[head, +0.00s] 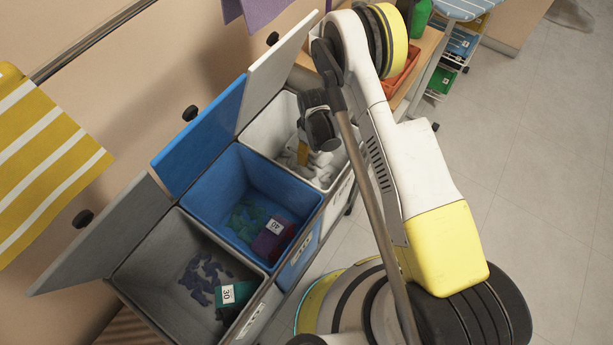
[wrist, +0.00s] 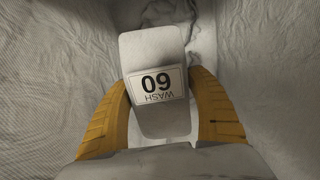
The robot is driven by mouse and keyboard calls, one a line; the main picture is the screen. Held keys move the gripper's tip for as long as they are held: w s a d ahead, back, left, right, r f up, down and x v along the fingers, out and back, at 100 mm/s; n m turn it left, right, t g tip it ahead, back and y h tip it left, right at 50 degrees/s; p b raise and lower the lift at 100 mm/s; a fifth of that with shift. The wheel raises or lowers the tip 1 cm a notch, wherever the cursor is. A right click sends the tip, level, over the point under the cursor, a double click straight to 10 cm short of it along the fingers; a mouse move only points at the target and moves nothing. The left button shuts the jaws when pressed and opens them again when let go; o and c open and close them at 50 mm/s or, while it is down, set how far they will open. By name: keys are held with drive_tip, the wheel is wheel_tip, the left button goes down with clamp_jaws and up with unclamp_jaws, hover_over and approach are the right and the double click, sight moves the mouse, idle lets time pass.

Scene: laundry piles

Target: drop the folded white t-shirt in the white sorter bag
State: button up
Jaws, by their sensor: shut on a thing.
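My gripper (wrist: 160,86) has its two yellow fingers on either side of the folded white t-shirt (wrist: 152,50) and is shut on it. The shirt bears a label reading "WASH 60", upside down in the wrist view. Pale, wrinkled bag walls surround it there. In the head view my gripper (head: 306,152) reaches down into the open white sorter bag (head: 262,133), at the far end of the sorter. Several white pieces lie inside the bag. My arm and wrist hide part of the bag, and the shirt is hard to make out there.
The blue bag (head: 202,197) holds green pieces and a dark red folded item marked 40. The grey bag (head: 146,268) holds dark blue pieces and a teal item marked 30. Their raised lids lean towards the wall. A side table (head: 428,47) stands beyond; floor is clear at right.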

wheel_tip(320, 180, down, 12)
drive_tip(key=b, duration=0.4)
drive_tip(key=shift+a+r, duration=0.1)
drive_tip(key=shift+r, duration=0.1)
drive_tip(key=o, duration=1.4)
drive_tip(key=shift+r, duration=0.1)
wheel_tip(320, 180, up, 12)
drive_tip(key=p, duration=0.4)
